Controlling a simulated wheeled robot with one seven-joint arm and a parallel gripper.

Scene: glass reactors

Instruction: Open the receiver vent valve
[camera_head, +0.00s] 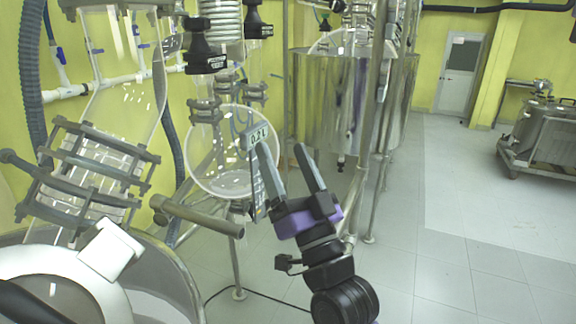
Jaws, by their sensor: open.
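A round clear glass vessel (232,180), which looks like the receiver, hangs in the metal frame left of the picture's middle. Black valve knobs with small labels stand above it, one at the upper left (206,48) and one further right (253,22). The labels are too small to read, so I cannot tell which is the receiver vent valve. My gripper (281,150) points up, with its two grey fingers spread and nothing between them. It appears beside the round vessel's right edge, below the knobs.
A large steel tank (335,95) stands behind, with upright metal poles (372,120) at its right. A clamped glass cylinder (85,170) and a horizontal bar (197,216) are at left. Tiled floor (470,210) is open at right, before a steel vessel (545,135).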

